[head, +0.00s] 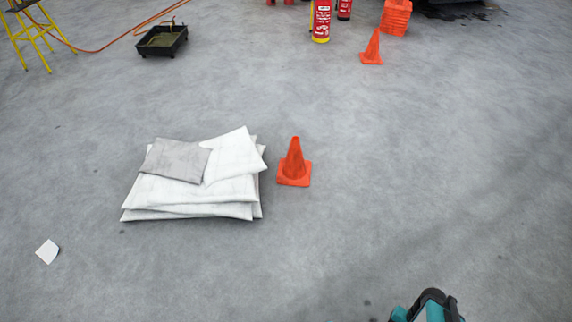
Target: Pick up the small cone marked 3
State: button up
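A small orange cone (294,164) stands upright on the grey floor near the middle of the head view, just right of a stack of white pads. A second small orange cone (372,48) stands upright farther back, toward the upper right. I cannot make out a number on either cone. A teal and black part of my arm shows at the bottom edge, right of centre, well apart from both cones. My gripper's fingers cannot be seen.
White pads (150,190) lie stacked left of the near cone, with a grey pad (176,160) on top. A black tray (162,40), yellow stepladder (32,35), red extinguishers (321,20) and stacked orange items (396,17) are at the back. A paper (47,251) lies left. The right floor is clear.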

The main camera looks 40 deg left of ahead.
aim_at(293, 170)
jog(key=z, duration=1.35)
jog(key=k, duration=0.1)
jog(key=u, duration=2.7)
jog(key=i, duration=0.6)
jog(key=u, duration=0.15)
jog(key=k, duration=0.6)
jog(key=z, duration=0.05)
